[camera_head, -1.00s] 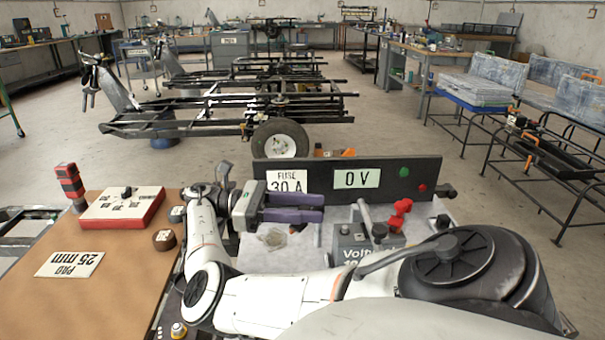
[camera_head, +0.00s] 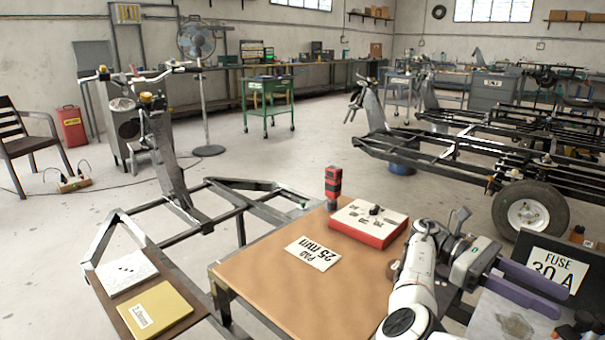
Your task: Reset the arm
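My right arm enters at the lower right. Its gripper (camera_head: 563,307) has two purple fingers pointing to the right, with a narrow gap between them and nothing visible held there. It is above a light grey surface, right of the tan table (camera_head: 250,280) and in front of the "FUSE 30 A" sign (camera_head: 552,272). My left gripper is not in view.
On the table are a red and white box (camera_head: 368,222), a red and black device (camera_head: 333,187) and a "PAD 25 mm" card (camera_head: 313,253). A dark frame (camera_head: 240,192) stands behind it, and a wheeled chassis (camera_head: 460,140) is at the right. Open floor lies between.

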